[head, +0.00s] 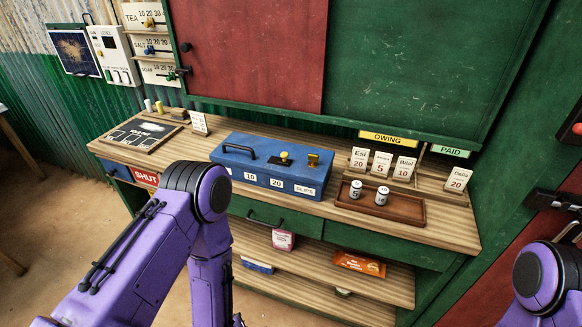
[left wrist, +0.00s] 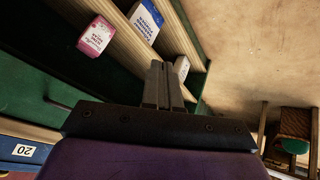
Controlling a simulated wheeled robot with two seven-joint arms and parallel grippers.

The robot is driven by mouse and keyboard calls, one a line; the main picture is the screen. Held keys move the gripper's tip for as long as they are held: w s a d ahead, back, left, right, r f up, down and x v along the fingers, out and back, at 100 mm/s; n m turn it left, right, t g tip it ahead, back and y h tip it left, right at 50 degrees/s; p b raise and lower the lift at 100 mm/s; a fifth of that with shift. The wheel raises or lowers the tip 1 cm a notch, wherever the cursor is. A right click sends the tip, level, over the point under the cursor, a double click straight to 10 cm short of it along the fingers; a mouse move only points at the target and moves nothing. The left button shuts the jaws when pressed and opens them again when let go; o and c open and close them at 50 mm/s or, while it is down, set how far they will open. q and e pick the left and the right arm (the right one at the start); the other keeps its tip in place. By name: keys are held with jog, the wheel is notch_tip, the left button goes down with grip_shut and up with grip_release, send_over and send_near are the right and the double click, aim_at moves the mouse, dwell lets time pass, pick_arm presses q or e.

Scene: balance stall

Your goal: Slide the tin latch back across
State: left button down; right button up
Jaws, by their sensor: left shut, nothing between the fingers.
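The blue tin (head: 262,168) sits closed on the wooden counter, with a dark handle (head: 238,151) on its lid. A yellow knob on a dark base (head: 284,157) and a brass latch-like piece (head: 313,160) are on the tin's top, towards the right; I cannot tell how the latch is set. My left arm reaches down in front of the counter, below and left of the tin. In the left wrist view my left gripper (left wrist: 163,68) is shut and empty, beside the lower shelves. My right gripper is not in view; only part of that arm shows at bottom right.
A brown tray (head: 380,207) with two small cans stands right of the tin, before several price cards. A slate board (head: 145,134) lies at the counter's left. Shelves below hold a pink packet (head: 283,239) and an orange packet (head: 359,263).

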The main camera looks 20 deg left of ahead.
aim_at(287, 157)
pick_arm(q)
jog(key=w+d+r+n+t+b, duration=0.25)
jog(key=w+d+n+t, duration=0.2)
jog(key=w, duration=0.45)
jog(key=w+d+r+n+t+b, duration=0.2)
jog(key=w+d+r+n+t, duration=0.15)
jog(key=w+d, duration=0.4)
jog(key=w+d+r+n+g+y+b, duration=0.1)
jog(key=w+d+r+n+y+b, duration=0.1)
jog(key=r+n, duration=0.9)
jog(key=w+d+r+n+g+y+b, duration=0.2)
jog(key=w+r+n+y+b, duration=0.2)
jog(key=w+r+n+y, duration=0.3)
notch_tip(287, 157, up, 5)
jog(key=n+y, duration=0.2)
jog(key=n, duration=0.8)
jog(key=shift+d, duration=0.15)
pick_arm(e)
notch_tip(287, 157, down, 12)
pick_arm(q)
jog(key=shift+r, duration=0.1)
jog(key=p+x, duration=0.3)
jog(key=x, duration=1.1)
jog(key=shift+f, duration=0.25)
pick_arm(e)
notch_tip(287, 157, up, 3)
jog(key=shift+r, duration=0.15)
